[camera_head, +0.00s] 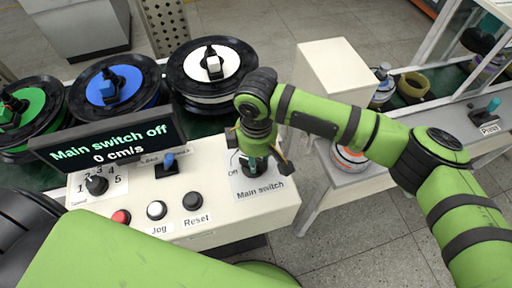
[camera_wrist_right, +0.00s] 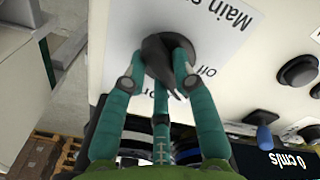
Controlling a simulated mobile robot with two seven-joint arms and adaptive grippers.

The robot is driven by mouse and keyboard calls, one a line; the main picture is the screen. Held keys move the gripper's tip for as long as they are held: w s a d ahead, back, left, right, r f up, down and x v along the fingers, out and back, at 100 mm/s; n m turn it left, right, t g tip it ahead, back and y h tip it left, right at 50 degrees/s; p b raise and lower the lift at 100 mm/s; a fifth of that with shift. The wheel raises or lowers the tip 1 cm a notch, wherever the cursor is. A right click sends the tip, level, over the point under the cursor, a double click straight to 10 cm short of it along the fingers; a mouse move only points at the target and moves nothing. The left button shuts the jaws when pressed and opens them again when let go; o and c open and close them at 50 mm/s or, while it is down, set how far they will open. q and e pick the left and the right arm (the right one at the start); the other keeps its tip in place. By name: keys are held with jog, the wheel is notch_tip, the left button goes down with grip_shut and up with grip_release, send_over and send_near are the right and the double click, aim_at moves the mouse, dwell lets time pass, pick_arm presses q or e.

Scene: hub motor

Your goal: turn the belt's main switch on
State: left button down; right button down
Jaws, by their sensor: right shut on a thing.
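The main switch is a dark rotary knob (camera_wrist_right: 168,58) on the white control panel (camera_head: 225,212), above the label "Main switch". My right gripper (camera_head: 256,168) reaches down over it, and its teal fingers are closed around the knob in the right wrist view (camera_wrist_right: 160,78). In the head view the gripper mostly hides the knob, and "Off" shows at its left. The knob's exact angle is hard to tell. The display (camera_head: 108,143) reads "Main switch off" and "0 cm/s". My left arm crosses the bottom of the head view; its gripper is out of sight.
Left of the switch, the panel carries Reset (camera_head: 193,200), Jog (camera_head: 157,210), a red button (camera_head: 121,217), a speed dial (camera_head: 96,185) and a blue-topped switch (camera_head: 167,164). Green, blue and white hub motors (camera_head: 243,70) stand behind. A white box (camera_head: 340,75) stands behind my right arm.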

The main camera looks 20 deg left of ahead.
jog(key=m+p, duration=0.6)
jog(key=p, duration=0.1)
jog(key=shift+s+d+r, duration=0.1)
jog(key=shift+s+r, duration=0.1)
jog(key=shift+s, duration=0.1)
jog(key=m+p, duration=0.1)
jog(key=m, duration=0.1)
jog(key=shift+s+f+m+p, duration=0.1)
jog(key=shift+m+p, duration=0.2)
jog(key=shift+p, duration=0.1)
jog(key=shift+f+m+p, duration=0.1)
jog(key=shift+m+p, duration=0.3)
jog(key=shift+m, duration=0.5)
jog(key=c, duration=1)
grip_release()
notch_tip(320, 180, up, 12)
